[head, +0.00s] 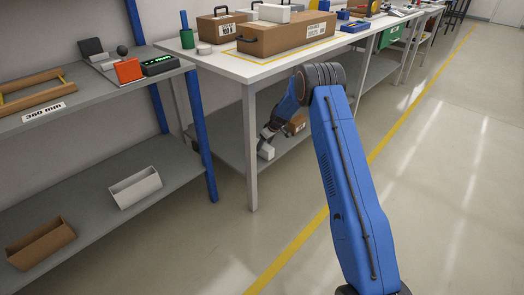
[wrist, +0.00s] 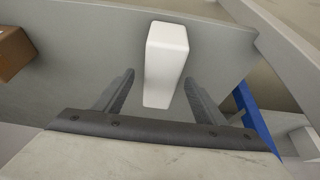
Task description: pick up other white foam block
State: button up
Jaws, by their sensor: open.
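A white foam block (wrist: 166,55) lies on the grey lower shelf under the workbench. In the wrist view it stands lengthwise, centred ahead of my gripper (wrist: 159,77). My gripper is open, with one finger on each side of the block's near end and a visible gap to each.
A brown box (wrist: 14,53) is on the shelf to the left in the wrist view. The bench leg (head: 250,150) stands close to my gripper. A blue post (wrist: 254,115) is at the right in the wrist view. The bench top (head: 225,62) is overhead.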

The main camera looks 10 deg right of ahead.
jog(key=x, duration=0.5)
jog(key=c, duration=1.1)
